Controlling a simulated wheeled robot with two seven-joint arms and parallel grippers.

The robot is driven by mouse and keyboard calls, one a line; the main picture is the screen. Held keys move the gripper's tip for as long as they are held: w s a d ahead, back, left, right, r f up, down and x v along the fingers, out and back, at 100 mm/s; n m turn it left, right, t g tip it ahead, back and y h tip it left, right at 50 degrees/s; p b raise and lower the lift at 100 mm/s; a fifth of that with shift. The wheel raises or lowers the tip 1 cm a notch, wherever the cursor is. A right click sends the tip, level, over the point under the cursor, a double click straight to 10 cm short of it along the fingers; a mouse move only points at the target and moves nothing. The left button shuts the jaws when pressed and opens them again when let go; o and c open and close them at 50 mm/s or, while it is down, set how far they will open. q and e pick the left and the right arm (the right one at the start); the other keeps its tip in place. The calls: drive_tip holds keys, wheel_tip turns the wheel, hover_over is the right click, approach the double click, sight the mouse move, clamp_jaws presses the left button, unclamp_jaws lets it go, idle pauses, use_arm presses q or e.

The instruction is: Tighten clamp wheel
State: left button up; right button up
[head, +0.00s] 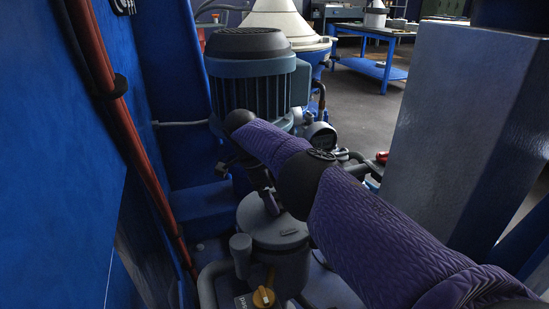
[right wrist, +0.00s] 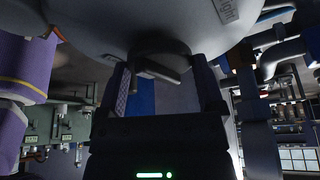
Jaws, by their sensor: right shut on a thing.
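My right arm, in a purple sleeve, comes in from the right of the head view and crosses the middle. Its gripper (head: 268,198) is mostly hidden below the forearm, by the lid of a grey round housing (head: 283,240). In the right wrist view, my right gripper (right wrist: 160,72) has its two fingers on either side of a dark curved piece (right wrist: 157,48), which seems to be the clamp wheel, under a large pale round body (right wrist: 95,22). The gripper is shut on it. The wheel's full outline is hidden and dark. My left gripper is not in view.
A finned motor (head: 250,80) stands behind the arm. A blue wall with a red-brown pipe (head: 100,80) closes the left side. An orange knob (head: 263,297) sits low in front. A gauge (head: 320,135) and pipework lie behind the forearm. Open floor (head: 350,100) shows farther back.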

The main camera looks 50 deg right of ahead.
drive_tip(key=o, duration=1)
drive_tip(key=shift+r, duration=0.45)
wheel_tip(320, 180, up, 6)
drive_tip(key=shift+f+p, duration=0.25)
drive_tip(key=shift+p, duration=0.25)
wheel_tip(320, 180, up, 2)
drive_tip(key=shift+r+b, duration=0.15)
drive_tip(key=shift+b, duration=0.25)
drive_tip(key=shift+r, duration=0.65)
